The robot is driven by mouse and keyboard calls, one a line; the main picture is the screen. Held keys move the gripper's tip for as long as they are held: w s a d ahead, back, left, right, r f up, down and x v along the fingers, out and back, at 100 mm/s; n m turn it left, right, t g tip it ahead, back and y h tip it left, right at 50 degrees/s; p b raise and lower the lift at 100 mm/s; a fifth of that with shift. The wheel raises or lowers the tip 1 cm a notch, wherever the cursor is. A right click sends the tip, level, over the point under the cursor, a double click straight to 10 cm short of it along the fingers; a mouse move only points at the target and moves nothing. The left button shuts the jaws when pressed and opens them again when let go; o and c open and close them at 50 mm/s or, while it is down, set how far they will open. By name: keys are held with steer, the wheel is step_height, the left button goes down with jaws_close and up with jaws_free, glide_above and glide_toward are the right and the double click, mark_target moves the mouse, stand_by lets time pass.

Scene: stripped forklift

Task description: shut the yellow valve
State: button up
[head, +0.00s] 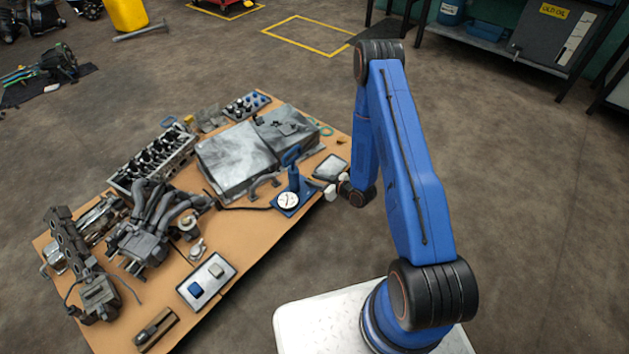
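I cannot make out a yellow valve for certain. A small yellow part (188,120) lies at the back of the brown table, too small to identify. A blue upright fitting with a round white dial (288,201) stands on a blue plate near the table's right edge. My gripper (322,187) has pale fingers and is just right of this blue fitting, near the table edge. Whether it touches the fitting or is open or shut is too small to tell.
The brown table (262,238) holds engine parts, a grey metal case (236,157) and a tray (207,281) with two switch-like blocks. A shelf (480,40) stands at the back right. The floor right of my arm is clear.

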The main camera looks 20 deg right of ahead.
jaws_close()
